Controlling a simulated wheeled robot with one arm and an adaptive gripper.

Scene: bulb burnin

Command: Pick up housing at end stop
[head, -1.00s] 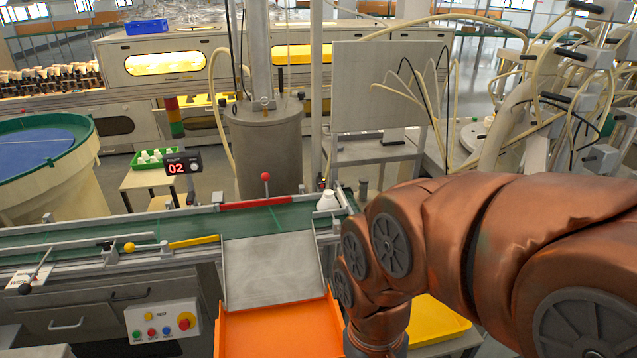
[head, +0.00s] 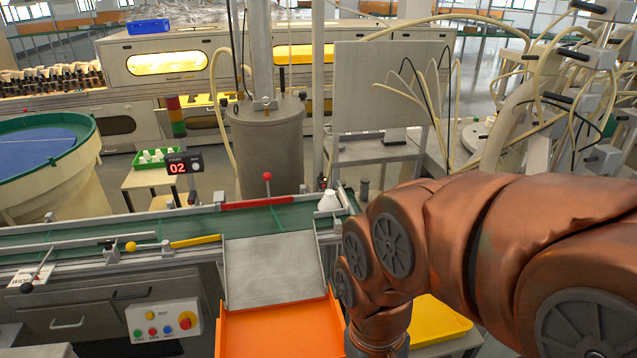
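A white housing (head: 329,201) stands on the green conveyor belt (head: 282,216) at its right end, by the metal end stop (head: 347,200). It looks like a small cone-shaped cap. My copper-coloured arm comes in from the right and bends down in front of the conveyor's right end. My gripper is not visible; it is hidden below or behind the arm, past the lower edge of the picture. I cannot see anything held.
A grey chute (head: 272,270) slopes from the belt to an orange tray (head: 275,335). A yellow tray (head: 437,320) lies at lower right, behind my arm. A red bar (head: 257,203) with a red-knobbed lever (head: 267,177) edges the belt. A display (head: 183,166) reads 02. A control box (head: 163,320) is at lower left.

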